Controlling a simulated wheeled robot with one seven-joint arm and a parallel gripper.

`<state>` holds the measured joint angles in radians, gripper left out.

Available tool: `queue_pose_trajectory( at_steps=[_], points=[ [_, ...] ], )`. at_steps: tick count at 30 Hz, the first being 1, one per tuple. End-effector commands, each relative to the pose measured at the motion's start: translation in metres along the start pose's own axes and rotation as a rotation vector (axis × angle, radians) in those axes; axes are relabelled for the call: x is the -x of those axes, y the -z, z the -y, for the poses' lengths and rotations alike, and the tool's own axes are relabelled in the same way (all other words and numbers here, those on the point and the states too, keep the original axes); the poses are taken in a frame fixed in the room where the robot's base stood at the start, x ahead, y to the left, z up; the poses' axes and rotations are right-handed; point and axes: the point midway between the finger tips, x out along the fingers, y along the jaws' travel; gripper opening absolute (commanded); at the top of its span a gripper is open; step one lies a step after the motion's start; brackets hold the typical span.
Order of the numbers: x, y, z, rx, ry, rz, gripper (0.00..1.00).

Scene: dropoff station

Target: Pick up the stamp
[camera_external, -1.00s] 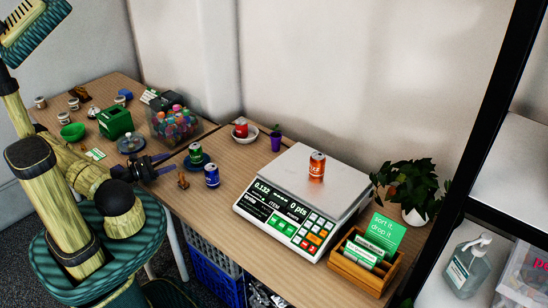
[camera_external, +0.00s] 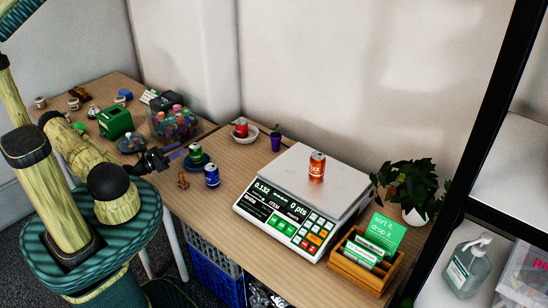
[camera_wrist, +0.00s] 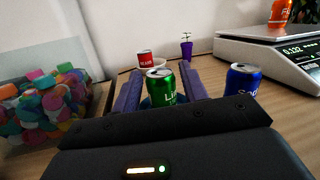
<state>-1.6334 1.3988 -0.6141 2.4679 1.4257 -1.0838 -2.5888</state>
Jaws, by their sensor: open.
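A small brown wooden piece that looks like the stamp (camera_external: 183,181) stands on the table near its front edge, left of the blue can. I cannot make it out in the wrist view. My gripper (camera_external: 180,153) is open and empty, behind and slightly left of the stamp, with its purple fingers pointing at the green can. In the wrist view, the fingers of my gripper (camera_wrist: 162,74) frame the green can (camera_wrist: 165,88), which stands beyond them.
A blue can (camera_external: 212,176) stands right of the stamp, and the green can (camera_external: 196,153) stands on a dark dish. A clear bin of colorful items (camera_external: 174,122) is behind my gripper. A scale (camera_external: 290,165) with an orange can (camera_external: 317,167) fills the middle of the table.

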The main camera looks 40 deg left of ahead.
Motion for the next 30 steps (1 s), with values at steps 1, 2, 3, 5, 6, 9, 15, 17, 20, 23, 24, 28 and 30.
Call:
queue_pose_trajectory(
  at_steps=[1,2,3,5,6,9,15,17,20,23,24,28,30],
  points=[
    [-0.011,-0.017,0.007,0.021,-0.012,0.011,0.43],
    [-0.016,-0.020,0.010,0.029,-0.024,0.017,0.43],
    [-0.022,-0.023,0.013,0.039,-0.041,0.023,0.43],
    [-0.030,-0.027,0.018,0.053,-0.068,0.026,0.43],
    [-0.035,-0.029,0.022,0.060,-0.086,0.025,0.43],
    [-0.046,-0.031,0.032,0.074,-0.133,0.009,0.43],
    [-0.048,-0.014,0.059,0.075,-0.227,-0.099,0.43],
    [-0.042,-0.003,0.067,0.065,-0.249,-0.148,0.43],
    [-0.027,0.015,0.077,0.040,-0.278,-0.228,0.43],
    [-0.007,0.032,0.085,0.010,-0.299,-0.314,0.43],
    [0.003,0.039,0.087,-0.005,-0.306,-0.350,0.43],
    [0.035,0.056,0.089,-0.040,-0.325,-0.446,0.43],
    [0.048,0.061,0.089,-0.048,-0.333,-0.478,0.43]
  ],
)
